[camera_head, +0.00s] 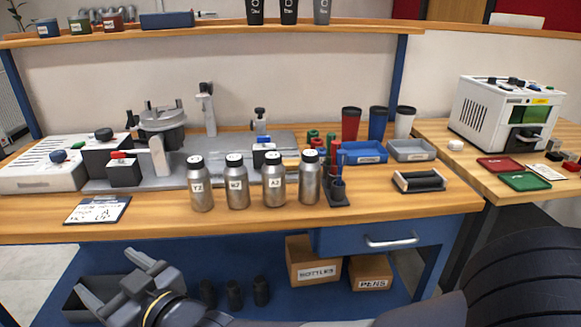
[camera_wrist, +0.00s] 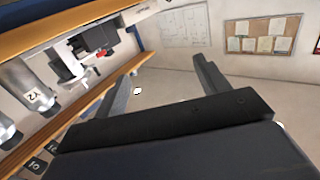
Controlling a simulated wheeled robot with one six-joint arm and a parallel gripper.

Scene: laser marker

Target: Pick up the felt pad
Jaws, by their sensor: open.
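I cannot single out a felt pad for certain. A flat dark piece with pale edges (camera_head: 418,181) lies at the right end of the workbench, and red (camera_head: 500,167) and green (camera_head: 525,181) flat pieces lie on the right-hand table. My gripper (camera_head: 118,279) is at the lower left in the head view, in front of the bench and below its top. It is open and empty, away from all of these. In the wrist view my gripper (camera_wrist: 163,86) has its two fingers spread, with only floor and wall between them.
Several labelled silver bottles (camera_head: 237,183) stand along the bench's front edge. Behind them is a grey fixture (camera_head: 165,125). Red, blue and white cups (camera_head: 377,122) and small trays (camera_head: 363,153) are to the right. A white machine (camera_head: 505,112) stands on the right table. An upper shelf (camera_head: 220,27) spans the back.

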